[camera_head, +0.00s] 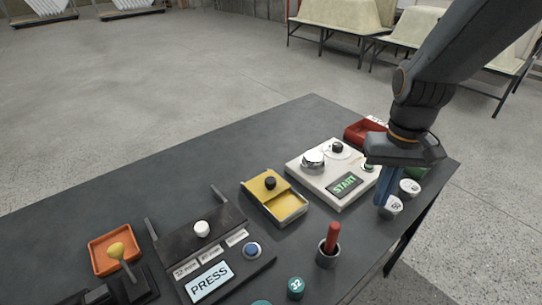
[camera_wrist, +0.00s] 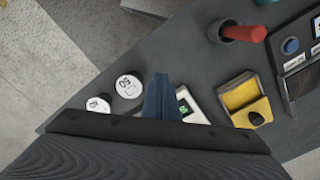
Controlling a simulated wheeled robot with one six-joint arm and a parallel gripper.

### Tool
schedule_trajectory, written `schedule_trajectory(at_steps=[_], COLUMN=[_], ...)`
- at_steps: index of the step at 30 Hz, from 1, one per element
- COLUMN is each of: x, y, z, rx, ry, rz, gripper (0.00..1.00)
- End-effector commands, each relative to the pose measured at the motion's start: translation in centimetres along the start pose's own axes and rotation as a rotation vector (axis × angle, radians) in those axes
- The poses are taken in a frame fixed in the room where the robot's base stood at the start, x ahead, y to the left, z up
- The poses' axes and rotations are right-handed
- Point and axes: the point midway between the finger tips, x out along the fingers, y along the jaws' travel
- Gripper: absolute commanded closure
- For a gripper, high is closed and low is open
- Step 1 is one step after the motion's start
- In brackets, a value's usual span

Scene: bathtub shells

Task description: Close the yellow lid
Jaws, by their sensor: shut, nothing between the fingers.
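The yellow lid (camera_head: 262,186) with a black knob (camera_head: 270,183) covers the back part of a yellow box (camera_head: 292,211). My gripper (camera_head: 384,196) has blue fingers shut together and empty. It points down at the table's right side, beyond the white START panel from the box. Its fingers also show in the wrist view (camera_wrist: 160,92).
The white START panel (camera_head: 309,186) with knobs stands between the box and my gripper. White round pieces (camera_head: 410,187) lie near my fingers. A red stick in a grey cup (camera_head: 327,251) stands in front. A dark PRESS panel (camera_head: 247,278) is left. Bare table (camera_head: 120,182) lies behind.

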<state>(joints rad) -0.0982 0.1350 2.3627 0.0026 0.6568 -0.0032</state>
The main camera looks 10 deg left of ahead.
Motion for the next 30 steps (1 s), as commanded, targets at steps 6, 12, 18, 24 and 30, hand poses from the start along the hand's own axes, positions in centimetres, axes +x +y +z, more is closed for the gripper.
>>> schedule_trajectory(at_steps=[6, 12, 18, 24, 30], x=[-3.1, -4.8, -5.6, -5.6, -3.3], y=[-9.5, -20.1, -27.6, -30.1, -29.8], z=[-10.3, -15.7, -17.3, -17.4, -16.8], rx=[-0.198, -0.362, -0.467, -0.501, -0.501], ry=[-0.088, -0.164, -0.212, -0.230, -0.234], rz=[0.012, 0.036, 0.058, 0.067, 0.068], gripper=[1.00, 1.00, 1.00, 1.00, 1.00])
